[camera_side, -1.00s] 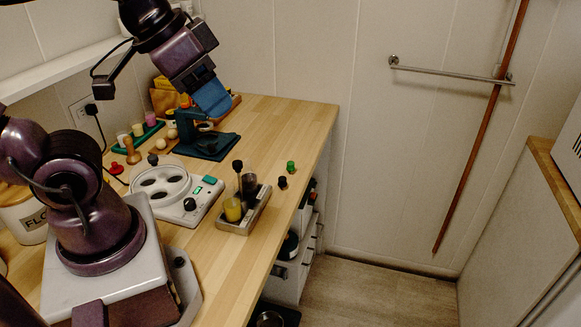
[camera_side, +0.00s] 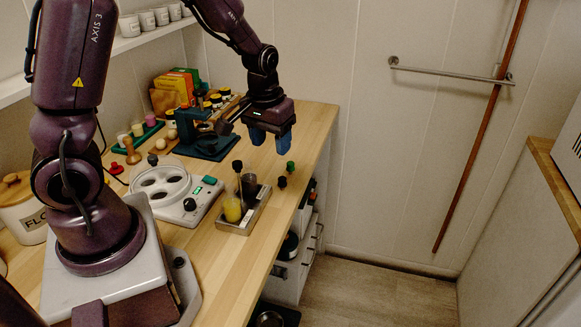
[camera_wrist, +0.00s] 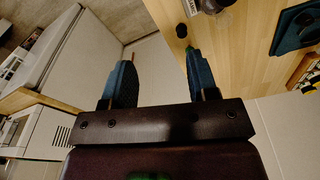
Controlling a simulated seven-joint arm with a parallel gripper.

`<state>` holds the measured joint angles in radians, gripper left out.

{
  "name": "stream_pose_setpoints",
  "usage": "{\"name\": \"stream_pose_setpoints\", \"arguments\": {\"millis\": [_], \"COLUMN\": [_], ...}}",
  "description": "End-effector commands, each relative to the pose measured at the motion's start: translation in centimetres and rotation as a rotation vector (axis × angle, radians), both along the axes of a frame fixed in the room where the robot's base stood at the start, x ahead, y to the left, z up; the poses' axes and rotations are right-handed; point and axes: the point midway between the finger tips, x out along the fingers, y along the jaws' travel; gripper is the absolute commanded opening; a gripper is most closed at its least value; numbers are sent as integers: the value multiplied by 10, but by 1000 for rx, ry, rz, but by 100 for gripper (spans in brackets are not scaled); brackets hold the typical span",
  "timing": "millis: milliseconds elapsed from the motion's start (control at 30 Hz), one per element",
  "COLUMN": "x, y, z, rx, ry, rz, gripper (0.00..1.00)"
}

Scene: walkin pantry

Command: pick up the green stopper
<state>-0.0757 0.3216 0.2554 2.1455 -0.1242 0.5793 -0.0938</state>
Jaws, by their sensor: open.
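The green stopper (camera_side: 290,166) stands on the wooden counter near its right edge, just behind a black stopper (camera_side: 282,182). In the wrist view only a sliver of the green stopper (camera_wrist: 188,49) shows at the tip of the right finger, which hides the rest. My gripper (camera_side: 270,142) points down with its blue fingers apart, above the counter and a little to the left of and behind the green stopper. In the wrist view my gripper (camera_wrist: 158,68) has nothing between its fingers.
A metal caddy (camera_side: 236,226) with a yellow jar and dark-topped bottles stands in front. A dark green stand (camera_side: 208,146) is behind left. The counter drops off close on the right.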

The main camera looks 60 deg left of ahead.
Motion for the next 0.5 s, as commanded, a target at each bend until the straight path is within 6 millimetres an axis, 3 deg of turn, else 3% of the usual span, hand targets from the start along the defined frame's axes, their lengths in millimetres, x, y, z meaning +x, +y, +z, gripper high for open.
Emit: {"name": "stream_pose_setpoints", "arguments": {"millis": [33,200,267,333,500], "x": [8,35,49,66,75], "y": [15,60,75,85,91], "z": [-21,-63,-68,-57,-67], "rx": [22,113,149,174,182], "ry": [11,-45,-98,-185,-224], "rz": [50,180,221,256,283], "gripper": [54,54,54,54,54]}}
